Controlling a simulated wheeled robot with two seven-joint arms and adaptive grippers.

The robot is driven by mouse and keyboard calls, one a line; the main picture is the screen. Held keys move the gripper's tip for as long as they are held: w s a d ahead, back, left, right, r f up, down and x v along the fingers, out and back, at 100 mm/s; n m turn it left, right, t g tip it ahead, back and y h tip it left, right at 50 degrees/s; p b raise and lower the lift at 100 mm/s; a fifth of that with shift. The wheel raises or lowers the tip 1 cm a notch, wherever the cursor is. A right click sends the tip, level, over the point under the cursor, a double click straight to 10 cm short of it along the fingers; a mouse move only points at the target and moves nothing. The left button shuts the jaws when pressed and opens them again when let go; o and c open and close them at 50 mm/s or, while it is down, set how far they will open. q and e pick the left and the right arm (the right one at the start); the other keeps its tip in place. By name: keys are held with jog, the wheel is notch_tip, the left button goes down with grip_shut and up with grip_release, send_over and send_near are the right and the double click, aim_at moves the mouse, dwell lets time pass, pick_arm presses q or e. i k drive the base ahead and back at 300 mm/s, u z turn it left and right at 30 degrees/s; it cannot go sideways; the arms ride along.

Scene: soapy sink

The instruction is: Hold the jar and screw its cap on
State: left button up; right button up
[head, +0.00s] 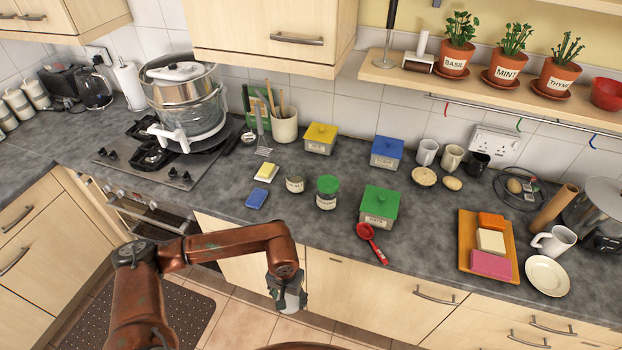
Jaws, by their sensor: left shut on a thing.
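A small glass jar (295,184) with a pale label stands upright on the counter, left of a darker jar (326,198) that has a green cap (328,184) on top. Whether the small glass jar has a cap is too small to tell. My left gripper (289,298) hangs low in front of the counter edge, pointing down, well apart from both jars. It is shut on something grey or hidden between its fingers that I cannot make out. My right gripper is not in view.
A green-lidded box (379,207), a red scoop (371,243), a blue sponge (257,199) and a yellow-topped block (266,172) lie near the jars. An orange tray (467,262) is at the right. The counter (310,230) is clear in front of the jars.

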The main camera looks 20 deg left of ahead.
aim_at(295, 172)
jog(key=z, duration=2.1)
jog(key=k, duration=2)
jog(key=u, duration=2.55)
jog(key=i, duration=0.5)
